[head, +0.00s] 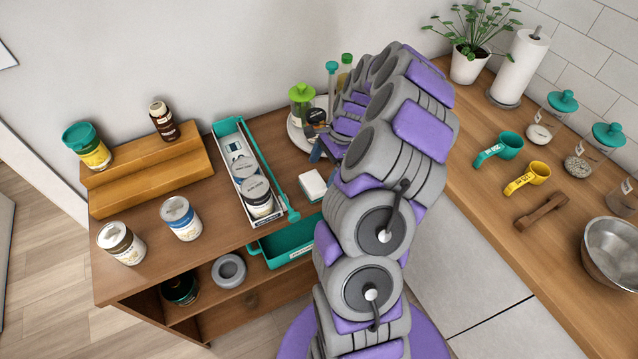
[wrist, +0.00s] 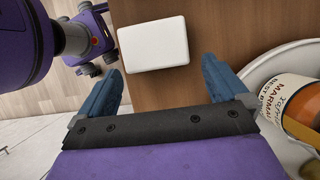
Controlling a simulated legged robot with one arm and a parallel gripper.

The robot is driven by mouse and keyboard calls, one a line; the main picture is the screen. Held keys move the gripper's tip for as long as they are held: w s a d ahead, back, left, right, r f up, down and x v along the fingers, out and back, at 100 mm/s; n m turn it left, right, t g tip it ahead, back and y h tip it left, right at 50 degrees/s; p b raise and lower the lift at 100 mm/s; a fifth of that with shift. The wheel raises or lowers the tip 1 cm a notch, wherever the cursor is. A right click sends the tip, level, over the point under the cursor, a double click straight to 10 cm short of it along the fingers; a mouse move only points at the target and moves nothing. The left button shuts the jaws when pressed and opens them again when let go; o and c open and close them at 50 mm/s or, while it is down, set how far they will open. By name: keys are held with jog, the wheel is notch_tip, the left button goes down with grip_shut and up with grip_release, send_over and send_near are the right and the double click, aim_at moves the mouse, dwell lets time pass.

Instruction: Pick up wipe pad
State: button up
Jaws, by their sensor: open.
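The wipe pad (wrist: 153,43) is a white rectangular block with rounded corners. In the wrist view it lies flat on the wooden cabinet top, ahead of and between the fingers, apart from them. In the head view the pad (head: 312,186) sits right of the long white tray and just left of my arm. My gripper (wrist: 161,82) is open and empty, its two blue fingers spread either side of the pad's near end. In the head view my gripper is mostly hidden behind my arm; a bit of blue finger (head: 316,152) shows beside the round plate.
A round white plate (wrist: 258,68) with a marmalade jar (wrist: 292,108) is close to the right finger. The white tray (head: 248,178) with jars and a teal rail stands left of the pad. A teal bin (head: 290,246) sits below the cabinet's front edge.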

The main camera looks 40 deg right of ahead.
aim_at(314, 181)
jog(key=a, duration=0.1)
jog(key=a+f+b, duration=0.1)
jog(key=a, duration=0.1)
jog(key=a+f, duration=0.1)
jog(key=shift+w+a+f, duration=0.15)
jog(key=shift+a+f, duration=0.05)
jog(key=shift+a, duration=0.2)
jog(key=shift+d+f+b, duration=0.3)
jog(key=shift+d+f, duration=0.4)
jog(key=shift+f, duration=0.35)
jog(key=shift+d, duration=0.25)
jog(key=shift+w+a, duration=0.1)
jog(key=shift+a, duration=0.35)
jog(key=c, duration=0.5)
jog(key=shift+r, duration=0.1)
jog(key=shift+c, duration=1)
